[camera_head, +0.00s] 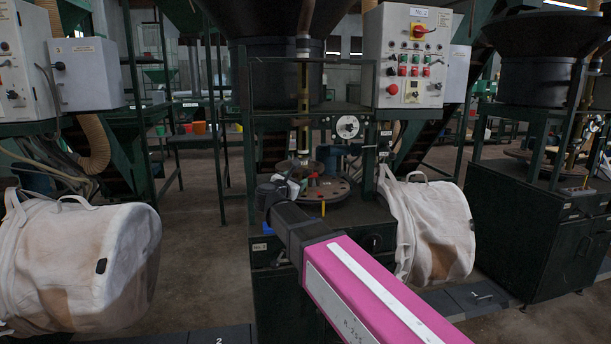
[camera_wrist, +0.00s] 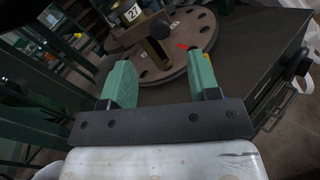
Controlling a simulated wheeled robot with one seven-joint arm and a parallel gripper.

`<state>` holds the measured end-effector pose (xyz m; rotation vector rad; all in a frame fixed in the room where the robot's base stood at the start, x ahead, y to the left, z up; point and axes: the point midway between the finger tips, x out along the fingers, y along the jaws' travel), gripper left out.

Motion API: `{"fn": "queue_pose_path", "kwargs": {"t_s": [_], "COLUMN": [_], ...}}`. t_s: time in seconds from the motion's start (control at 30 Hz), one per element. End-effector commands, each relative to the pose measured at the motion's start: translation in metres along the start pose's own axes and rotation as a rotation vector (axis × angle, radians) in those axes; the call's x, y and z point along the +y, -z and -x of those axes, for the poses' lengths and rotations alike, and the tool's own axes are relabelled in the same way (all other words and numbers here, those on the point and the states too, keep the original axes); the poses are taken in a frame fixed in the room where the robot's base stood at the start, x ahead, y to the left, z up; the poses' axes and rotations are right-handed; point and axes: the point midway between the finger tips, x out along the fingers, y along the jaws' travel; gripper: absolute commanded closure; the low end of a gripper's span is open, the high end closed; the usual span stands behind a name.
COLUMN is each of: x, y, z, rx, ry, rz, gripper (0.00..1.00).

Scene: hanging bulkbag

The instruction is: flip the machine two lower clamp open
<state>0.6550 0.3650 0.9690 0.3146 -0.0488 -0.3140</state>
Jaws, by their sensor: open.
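Machine two (camera_head: 335,222) stands in the middle of the head view, under the control box marked No. 2. A round brown plate with holes (camera_head: 338,190) sits on its bench, with a small red part and a thin yellow handle (camera_head: 322,209) at its near side. I cannot clearly tell which part is the lower clamp. In the wrist view, my gripper (camera_wrist: 158,62) is open and empty, with its green fingers spread in front of the plate (camera_wrist: 178,60).
A control box (camera_head: 408,58) hangs above the bench at right. White bulk bags hang at left (camera_head: 85,262) and just right of the machine (camera_head: 437,230). A dark hopper (camera_head: 275,75) is overhead. Open floor (camera_head: 195,230) lies left of the machine.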

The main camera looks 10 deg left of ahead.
Motion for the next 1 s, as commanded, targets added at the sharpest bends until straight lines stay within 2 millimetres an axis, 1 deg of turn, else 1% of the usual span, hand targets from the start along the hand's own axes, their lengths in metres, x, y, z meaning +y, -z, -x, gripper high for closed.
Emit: {"fn": "queue_pose_path", "kwargs": {"t_s": [0.03,0.2,0.3,0.4,0.6,0.87,0.9,0.97,1.0], "x": [0.002,0.002,0.002,0.002,0.001,0.0,0.0,0.0,0.0], "y": [0.0,0.0,0.0,0.0,0.0,0.0,0.0,0.0,0.0], "z": [-0.012,-0.043,-0.058,-0.07,-0.081,-0.082,-0.082,-0.082,-0.082], "rx": [-0.001,-0.001,-0.001,-0.001,-0.001,-0.001,-0.001,-0.001,-0.001], "ry": [0.002,0.001,0.0,0.0,-0.002,-0.002,-0.002,-0.002,-0.002], "rz": [0.001,0.002,0.002,0.003,0.003,0.003,0.003,0.003,0.003], "gripper": [0.44,0.44,0.44,0.44,0.44,0.44,0.47,0.67,0.8]}}
